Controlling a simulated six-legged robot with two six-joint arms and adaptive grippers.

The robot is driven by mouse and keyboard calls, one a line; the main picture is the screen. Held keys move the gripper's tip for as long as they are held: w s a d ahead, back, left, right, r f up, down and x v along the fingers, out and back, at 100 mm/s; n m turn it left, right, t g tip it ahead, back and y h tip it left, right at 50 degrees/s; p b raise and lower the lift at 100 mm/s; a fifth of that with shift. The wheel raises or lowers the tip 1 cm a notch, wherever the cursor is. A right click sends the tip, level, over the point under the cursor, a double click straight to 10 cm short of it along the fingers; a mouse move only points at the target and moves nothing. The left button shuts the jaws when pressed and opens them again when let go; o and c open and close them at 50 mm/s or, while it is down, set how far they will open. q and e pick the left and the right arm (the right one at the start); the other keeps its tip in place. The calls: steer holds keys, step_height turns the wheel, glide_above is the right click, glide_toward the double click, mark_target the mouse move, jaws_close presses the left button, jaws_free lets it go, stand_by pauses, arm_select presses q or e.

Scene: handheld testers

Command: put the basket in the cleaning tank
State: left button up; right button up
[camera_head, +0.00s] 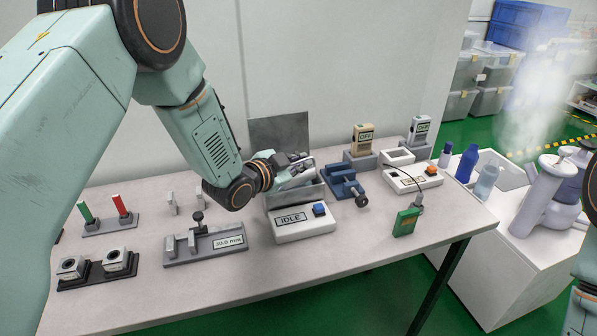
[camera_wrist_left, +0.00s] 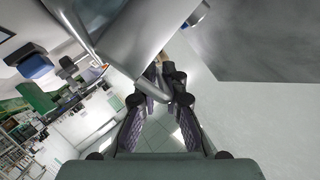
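The cleaning tank (camera_head: 292,197) is a grey metal box on a white base with an "IDLE" display and a blue button. Its lid (camera_head: 280,132) stands raised at the back. My left gripper (camera_head: 295,174) is over the tank's opening, its fingers partly lost against the tank. A grey metal surface (camera_wrist_left: 120,35) lies close beyond the fingertips. I cannot make out a basket clearly in either view. My right gripper is not in view; only part of my right arm shows at the right edge.
A green handheld device (camera_head: 406,222) is near the front edge. The table's front strip is mostly clear.

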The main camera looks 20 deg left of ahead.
mark_target(297, 175)
arm_select(q)
steer(key=shift+o, duration=1.3)
steer(key=f, duration=0.1)
steer(key=s+f, duration=0.1)
steer(key=f, duration=0.1)
steer(key=shift+s+g, duration=0.1)
steer(key=shift+g, duration=0.3)
steer(key=shift+o, duration=0.7)
steer(key=shift+r, duration=0.25)
steer(key=shift+r, duration=0.15)
steer(key=p+v, duration=0.2)
steer(key=v, duration=0.9)
steer(key=shift+s+p, duration=0.3)
steer(key=shift+s, duration=0.05)
steer(key=shift+a+r, duration=0.1)
steer(key=shift+a, duration=0.05)
